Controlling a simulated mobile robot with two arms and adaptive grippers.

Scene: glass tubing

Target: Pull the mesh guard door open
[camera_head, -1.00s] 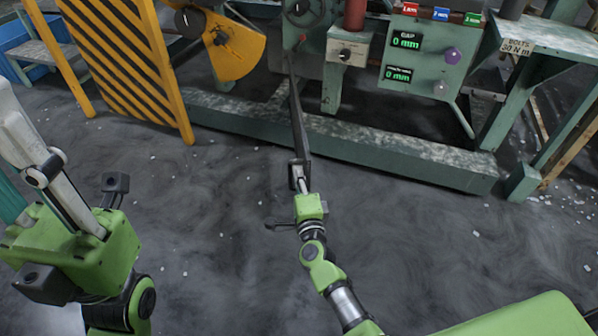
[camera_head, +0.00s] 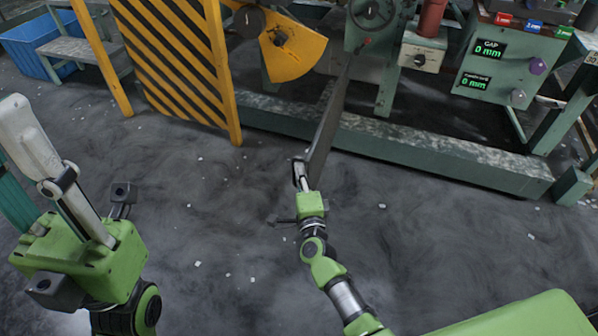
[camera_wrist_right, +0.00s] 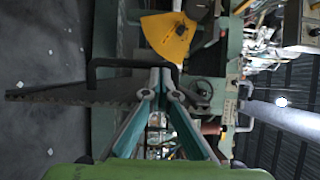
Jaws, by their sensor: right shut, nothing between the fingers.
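The mesh guard door is a dark, narrow panel (camera_head: 326,132) seen nearly edge-on in the head view, standing out from the green machine towards me. In the right wrist view its mesh panel (camera_wrist_right: 70,93) stretches to the left, with a black bar handle (camera_wrist_right: 122,63) on it. My right gripper (camera_head: 301,178) is at the door's near edge. Its teal fingers (camera_wrist_right: 160,76) are shut with nothing between them, their tips at the handle; exact contact is unclear. My left gripper (camera_head: 75,245) is at the left of the head view, away from the door, its fingertips not clearly shown.
A yellow-and-black striped panel (camera_head: 170,60) and a yellow sector plate (camera_head: 292,52) stand left of the door. The machine's long green base beam (camera_head: 440,160) runs behind it. A control box with displays (camera_head: 510,60) is at the right. The grey floor (camera_head: 430,230) in front is mostly clear.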

